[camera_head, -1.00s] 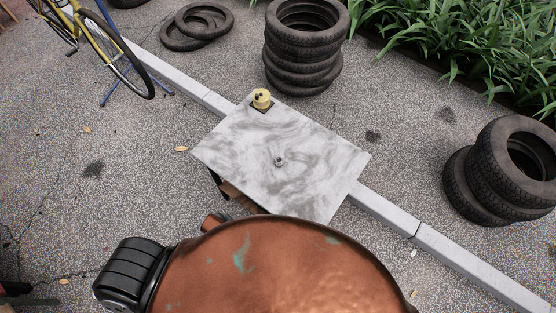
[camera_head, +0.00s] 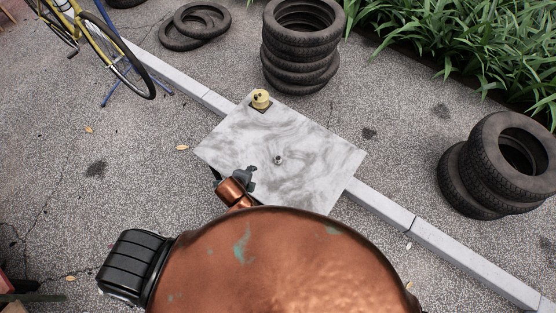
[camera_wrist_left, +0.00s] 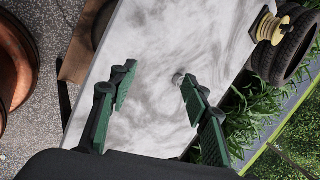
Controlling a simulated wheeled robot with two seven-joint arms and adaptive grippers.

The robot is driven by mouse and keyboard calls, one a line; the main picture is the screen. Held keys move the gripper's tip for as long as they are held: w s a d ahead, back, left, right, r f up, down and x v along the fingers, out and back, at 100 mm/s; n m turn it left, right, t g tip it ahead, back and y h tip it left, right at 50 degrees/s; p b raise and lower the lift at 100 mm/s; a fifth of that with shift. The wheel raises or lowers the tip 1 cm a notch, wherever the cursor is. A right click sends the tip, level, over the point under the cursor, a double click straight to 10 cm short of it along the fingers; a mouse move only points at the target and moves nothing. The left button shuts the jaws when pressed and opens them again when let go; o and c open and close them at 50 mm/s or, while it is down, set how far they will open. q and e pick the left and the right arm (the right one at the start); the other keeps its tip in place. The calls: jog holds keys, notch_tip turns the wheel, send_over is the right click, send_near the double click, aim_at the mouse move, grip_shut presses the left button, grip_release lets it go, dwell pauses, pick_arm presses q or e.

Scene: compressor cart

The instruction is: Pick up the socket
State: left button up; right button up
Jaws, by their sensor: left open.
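The socket (camera_head: 278,160) is a small grey metal piece standing near the middle of a white marbled tabletop (camera_head: 315,160). My left gripper (camera_head: 251,178) is over the tabletop's near left edge in the head view, to the left of the socket and apart from it. In the left wrist view my left gripper (camera_wrist_left: 157,90) is open, its two green-padded fingers spread wide. The socket (camera_wrist_left: 178,79) shows there beyond the fingertips, closer to the right finger. Nothing is between the fingers. My right gripper is not in view.
A yellow spool-like object (camera_head: 260,98) on a dark square base stands at the tabletop's far corner, also in the wrist view (camera_wrist_left: 270,28). Stacked tyres (camera_head: 302,45) stand behind, more tyres (camera_head: 500,165) at right. The tabletop around the socket is clear.

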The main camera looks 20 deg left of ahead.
aim_at(277, 159)
pick_arm(q)
jog(key=w+d+f+m, duration=0.1)
jog(key=w+d+m, duration=0.1)
jog(key=m, duration=0.4)
jog(key=w+d+f+m+t+h, duration=0.1)
jog(key=w+d+m, duration=0.1)
jog(key=w+m, duration=0.3)
jog(key=w+d+f+m+t, duration=0.1)
jog(key=w+d+f+m, duration=0.1)
jog(key=m, duration=0.5)
jog(key=shift+w+d+m, duration=0.35)
jog(key=shift+w+m, duration=0.05)
jog(key=shift+w, duration=0.4)
jog(key=shift+w+f+m, duration=0.2)
jog(key=shift+f+m, duration=0.05)
jog(key=shift+m, duration=0.05)
jog(key=shift+x, duration=0.95)
jog(key=b+x, duration=0.1)
jog(key=x, duration=0.4)
jog(key=shift+w+a+f+b, duration=0.1)
jog(key=shift+w+f+b, duration=0.1)
jog(key=shift+b, duration=0.15)
jog(key=shift+r, duration=0.1)
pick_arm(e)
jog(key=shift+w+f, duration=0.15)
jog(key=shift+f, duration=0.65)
pick_arm(q)
jog(key=shift+c, duration=0.4)
grip_shut()
